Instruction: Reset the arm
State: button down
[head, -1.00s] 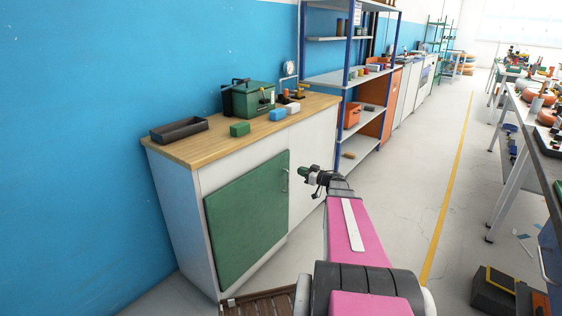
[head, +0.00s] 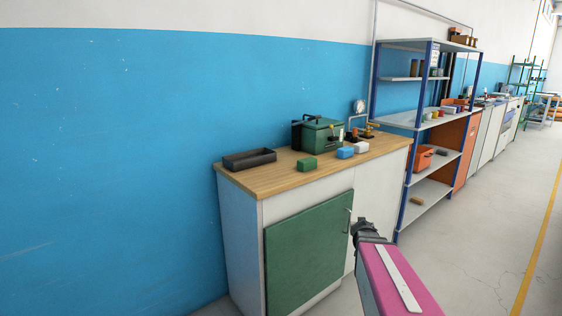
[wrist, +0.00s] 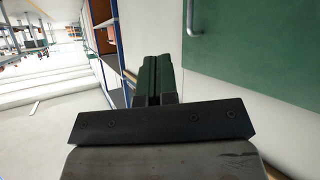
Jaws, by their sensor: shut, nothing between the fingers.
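My gripper (wrist: 155,80) shows in the wrist view as two dark green fingers side by side, shut with nothing between them. It is near the white and green front of the cabinet (wrist: 260,35), apart from it as far as I can tell. In the head view my pink arm reaches in from the bottom, and its dark end (head: 359,226) is just right of the cabinet's green door (head: 305,255). The fingers are too small to make out there.
The wooden worktop (head: 265,180) carries a black tray (head: 249,159), a green box (head: 318,135) and small green, blue and white blocks. A blue-posted shelf rack (head: 428,190) stands right of the cabinet. The floor (head: 480,250) at right is clear.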

jog(key=s+a+f+n+g+y, duration=0.1)
jog(key=s+a+f+g+y, duration=0.1)
jog(key=s+a+g, duration=0.3)
jog(key=s+a+f+n+g+y, duration=0.1)
jog(key=s+a+f+g, duration=0.3)
jog(key=s+a, duration=0.7)
jog(key=s+g+y, duration=0.1)
jog(key=s+g, duration=0.1)
jog(key=s, duration=0.3)
jog(key=shift+s, duration=0.1)
